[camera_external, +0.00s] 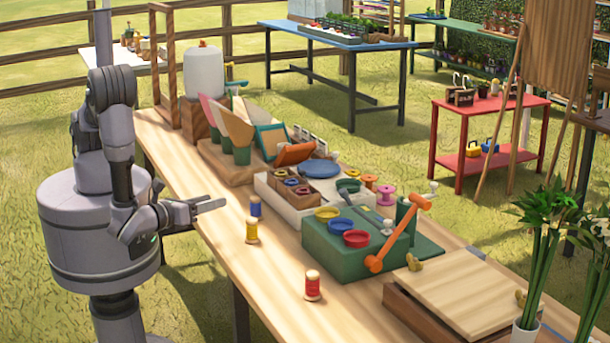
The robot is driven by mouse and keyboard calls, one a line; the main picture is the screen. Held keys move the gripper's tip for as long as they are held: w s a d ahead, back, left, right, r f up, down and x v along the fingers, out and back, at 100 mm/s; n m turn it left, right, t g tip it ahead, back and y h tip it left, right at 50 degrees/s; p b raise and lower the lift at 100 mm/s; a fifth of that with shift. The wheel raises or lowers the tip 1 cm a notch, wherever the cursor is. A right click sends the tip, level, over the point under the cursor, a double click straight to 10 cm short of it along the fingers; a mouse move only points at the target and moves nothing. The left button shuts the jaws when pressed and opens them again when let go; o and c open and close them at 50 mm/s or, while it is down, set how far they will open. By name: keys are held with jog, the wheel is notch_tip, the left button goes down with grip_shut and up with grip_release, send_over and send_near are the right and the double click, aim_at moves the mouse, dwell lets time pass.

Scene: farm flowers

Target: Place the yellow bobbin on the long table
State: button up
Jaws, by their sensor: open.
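A yellow bobbin (252,231) stands upright on the near left edge of the long wooden table (265,268). A blue bobbin (256,207) stands just behind it and a red bobbin (313,286) stands further along the same edge. My gripper (213,204) is open, reaching over the table's left edge. It is to the left of the blue and yellow bobbins, apart from both, and I see nothing in it. One finger partly hides the other.
A green box with coloured cups (318,248) and a white tray (262,191) with spools fill the middle of the table. A wooden board (460,290) lies at the near right. The strip around the bobbins is clear.

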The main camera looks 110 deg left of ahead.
jog(key=s+a+r+n+g+h, duration=0.5)
jog(key=s+r+n+g+h, duration=0.25)
jog(key=r+n, duration=0.3)
jog(key=s+d+r+n+t+h, duration=0.1)
jog(key=r+n+t+h, duration=0.2)
jog(key=r, duration=0.2)
jog(key=s+d+r+n+t+h, duration=0.1)
jog(key=d+r+n+t+h, duration=0.1)
jog(key=r+n+t+h, duration=0.1)
jog(key=shift+v, duration=0.9)
jog(key=shift+w+d, duration=0.1)
jog(key=shift+w, duration=0.1)
